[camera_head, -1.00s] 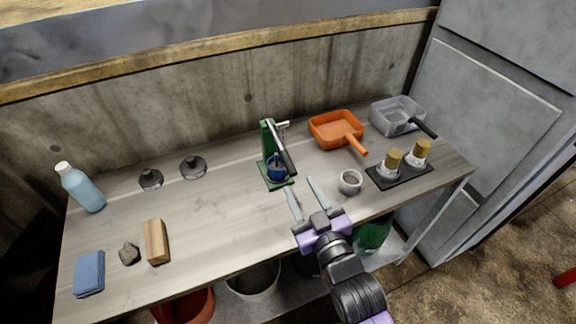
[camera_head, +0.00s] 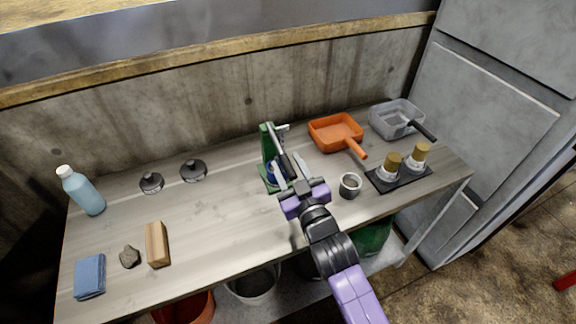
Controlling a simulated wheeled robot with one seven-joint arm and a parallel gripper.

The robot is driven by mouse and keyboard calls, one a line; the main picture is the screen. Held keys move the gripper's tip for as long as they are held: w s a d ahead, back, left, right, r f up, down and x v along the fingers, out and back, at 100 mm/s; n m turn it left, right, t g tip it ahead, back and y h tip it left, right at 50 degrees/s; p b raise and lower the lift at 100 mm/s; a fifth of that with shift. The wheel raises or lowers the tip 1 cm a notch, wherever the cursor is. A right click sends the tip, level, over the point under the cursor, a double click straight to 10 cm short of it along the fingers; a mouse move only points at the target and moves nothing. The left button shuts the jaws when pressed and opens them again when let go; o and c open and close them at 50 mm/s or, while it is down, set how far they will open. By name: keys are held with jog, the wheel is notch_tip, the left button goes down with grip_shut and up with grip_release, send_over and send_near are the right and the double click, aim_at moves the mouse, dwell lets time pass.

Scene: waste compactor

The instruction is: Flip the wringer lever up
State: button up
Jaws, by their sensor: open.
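The wringer (camera_head: 266,142) is a green upright stand on a green base at the middle of the table, with a blue cup-like part (camera_head: 270,172) low on it. Its lever (camera_head: 284,156) is a grey bar with a dark grip, sloping down toward the front right. My gripper (camera_head: 289,171) is open, its two fingers pointing at the wringer. The fingertips are beside or around the lower end of the lever; contact cannot be told. My gripper hides part of the wringer's base and cup.
An orange pan (camera_head: 335,131), a grey pan (camera_head: 397,118), a metal ring (camera_head: 350,185) and a black tray (camera_head: 416,182) with two gold-topped pieces stand to the right. A bottle (camera_head: 82,190), blue sponge (camera_head: 90,276), stone (camera_head: 129,257) and wooden block (camera_head: 157,244) are at the left.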

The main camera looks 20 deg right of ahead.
grip_shut()
dwell(1.4)
